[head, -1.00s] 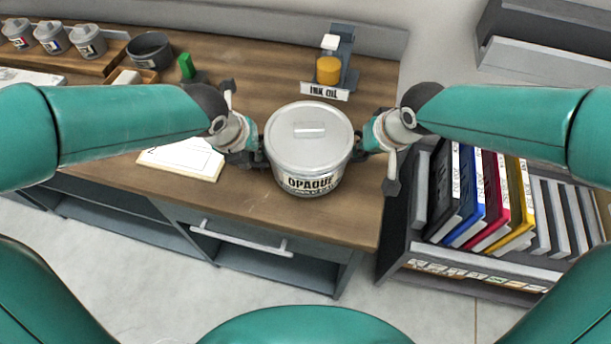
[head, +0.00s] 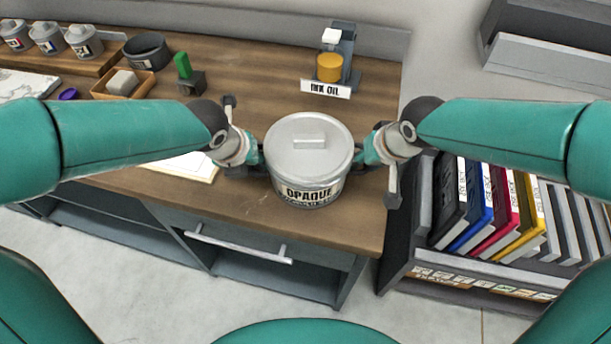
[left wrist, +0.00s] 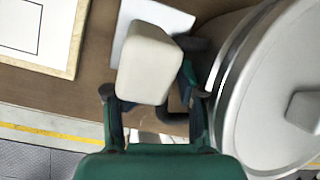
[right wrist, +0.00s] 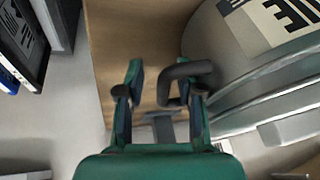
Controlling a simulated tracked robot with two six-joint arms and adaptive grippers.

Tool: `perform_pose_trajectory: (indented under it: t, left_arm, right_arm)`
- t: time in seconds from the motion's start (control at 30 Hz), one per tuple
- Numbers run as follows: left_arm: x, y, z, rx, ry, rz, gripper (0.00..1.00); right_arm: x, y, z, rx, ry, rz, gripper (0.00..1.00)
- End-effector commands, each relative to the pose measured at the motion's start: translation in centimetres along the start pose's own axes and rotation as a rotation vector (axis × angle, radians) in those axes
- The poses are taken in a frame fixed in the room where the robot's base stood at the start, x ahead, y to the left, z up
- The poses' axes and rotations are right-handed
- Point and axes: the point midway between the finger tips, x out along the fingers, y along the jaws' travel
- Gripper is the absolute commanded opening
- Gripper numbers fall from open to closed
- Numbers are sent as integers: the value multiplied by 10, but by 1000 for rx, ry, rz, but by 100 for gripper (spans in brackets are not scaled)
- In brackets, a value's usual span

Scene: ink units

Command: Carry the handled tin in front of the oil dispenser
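The handled tin (head: 308,165), a grey lidded pot labelled OPAQUE, is upright over the front of the bench, between my two grippers. I cannot tell whether its base touches the wood. My left gripper (head: 252,160) is at its left side handle and my right gripper (head: 366,162) at its right one. The right handle (right wrist: 186,70) shows between the right fingers in the right wrist view. The oil dispenser (head: 330,66), with an orange container and INK OIL sign, stands behind the tin.
A green-handled stamp (head: 184,68) and a tray (head: 145,86) are further left. Binders (head: 490,205) stand on a right-hand shelf. Bare wood lies between tin and dispenser.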

Motion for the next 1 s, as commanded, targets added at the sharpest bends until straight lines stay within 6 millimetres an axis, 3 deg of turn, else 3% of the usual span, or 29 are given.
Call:
perform_pose_trajectory:
  t: [0.33,0.73,1.0]
  left_arm:
    - [-8,-2,3,2,-10,-6,36]
    - [-61,-1,4,2,-7,-4,36]
    - [-77,-1,2,2,0,-2,36]
  right_arm:
    - [-1,-1,-2,1,5,-3,36]
    - [-1,-2,-2,2,6,-3,36]
    - [-8,-2,-3,1,8,-3,36]
